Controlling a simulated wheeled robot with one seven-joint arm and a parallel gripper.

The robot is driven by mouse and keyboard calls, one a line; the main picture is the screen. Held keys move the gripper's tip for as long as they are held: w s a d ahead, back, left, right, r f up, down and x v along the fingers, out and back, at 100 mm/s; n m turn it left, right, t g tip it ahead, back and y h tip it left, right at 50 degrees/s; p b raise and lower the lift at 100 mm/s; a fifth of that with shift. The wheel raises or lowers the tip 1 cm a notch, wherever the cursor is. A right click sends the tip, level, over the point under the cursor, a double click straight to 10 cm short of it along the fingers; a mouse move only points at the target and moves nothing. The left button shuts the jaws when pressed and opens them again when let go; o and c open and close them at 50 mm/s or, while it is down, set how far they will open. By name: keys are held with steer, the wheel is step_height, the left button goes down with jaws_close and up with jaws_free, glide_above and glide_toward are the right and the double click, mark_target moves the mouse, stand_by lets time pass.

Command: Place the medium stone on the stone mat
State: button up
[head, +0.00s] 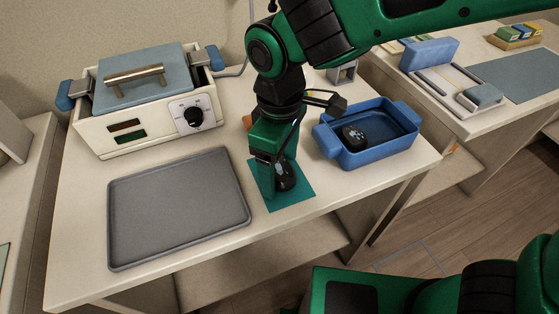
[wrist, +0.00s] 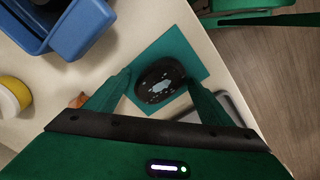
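A black oval stone (head: 284,176) with a pale mark on top is at the teal stone mat (head: 296,199). In the wrist view the stone (wrist: 158,82) lies between the two fingertips of my gripper (wrist: 158,77), with the mat (wrist: 191,60) behind it. My gripper (head: 275,180) points down over the mat, its fingers close to the stone's sides. I cannot tell whether they press on it, or whether the stone rests fully on the mat. A second dark stone (head: 353,134) sits inside the blue tray (head: 393,149) to the right.
A grey flat tray (head: 178,210) lies left of the mat. The wax warmer (head: 150,125), with a blue-grey lid, stands behind it. An orange object (head: 248,122) is partly hidden behind my gripper. The table's front edge is close to the mat; another table stands at the right.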

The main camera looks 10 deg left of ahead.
mark_target(280, 169)
steer(key=shift+r, duration=0.15)
step_height(280, 169, up, 12)
stand_by(0.7)
steer(key=w+d+f+m, duration=0.1)
steer(key=w+d+m, duration=0.15)
steer(key=d, duration=0.65)
steer(key=w+d+f+m, duration=0.15)
steer(key=d+m, duration=0.25)
steer(key=d, duration=0.5)
steer(key=w+d+f+m, duration=0.1)
steer(key=w+d+m, duration=0.25)
steer(key=d, duration=0.65)
steer(key=s+d+f+m, duration=0.2)
steer(key=s+d+m, duration=0.3)
steer(key=s+d, duration=0.2)
steer(key=s+d+f+m, duration=0.3)
steer(key=s+d+m, duration=0.3)
steer(key=d, duration=0.5)
steer(key=shift+s+d+f, duration=0.15)
steer(key=shift+s+d, duration=0.15)
steer(key=shift+s, duration=0.4)
